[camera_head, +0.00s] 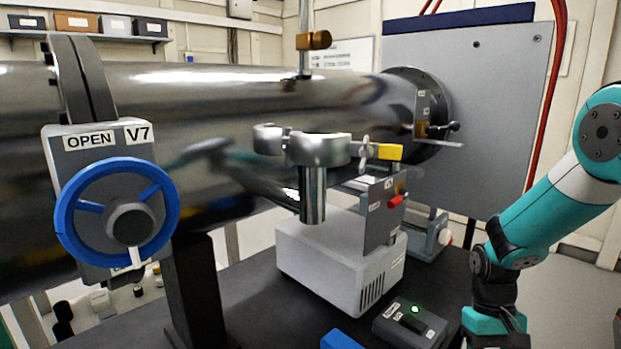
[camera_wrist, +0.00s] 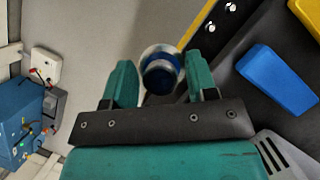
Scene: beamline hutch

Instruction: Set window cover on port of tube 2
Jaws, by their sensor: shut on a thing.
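My gripper (camera_wrist: 158,78) is shut on a round silver and blue piece (camera_wrist: 160,70), which looks like the window cover. The piece sits between the two teal fingers, over pale floor beside the dark table. In the head view my gripper is cut off by the bottom edge at the lower right, and the held piece is out of view. A large steel tube (camera_head: 230,90) runs across the head view. A short port with a clamp ring (camera_head: 318,150) stands in front of it, above a white box. I cannot read any tube number.
A valve with a blue handwheel (camera_head: 117,215), labelled OPEN and V7, stands at the left. A white pump-like box (camera_head: 325,262), a grey control box with a green light (camera_head: 410,325) and a blue block (camera_wrist: 278,80) are on the dark table (camera_head: 245,305). A grey panel (camera_head: 490,110) stands behind.

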